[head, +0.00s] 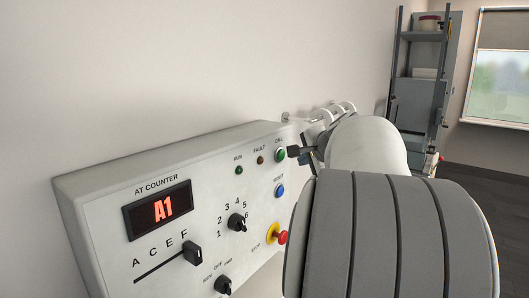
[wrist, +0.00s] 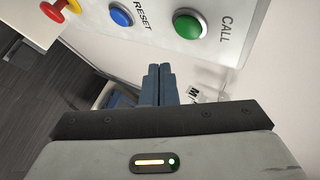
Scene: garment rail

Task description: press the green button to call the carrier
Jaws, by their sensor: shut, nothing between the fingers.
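The green CALL button (head: 280,154) is at the upper right of the grey control panel (head: 130,176) on the wall. It also shows large in the wrist view (wrist: 188,25), near the top and right of centre. My gripper (head: 291,151) is shut and empty, with its tips close to the green button in the head view. In the wrist view, my shut fingers (wrist: 159,68) lie below the button in the picture, with a gap between. Whether the tips touch the button cannot be told from the head view.
A blue RESET button (head: 280,190) sits just below the green one, and a red stop button (head: 282,237) on yellow is lower. A rotary knob (head: 236,222) and a slider (head: 192,253) are further left. A grey shelf rack (head: 421,85) stands behind, near a window.

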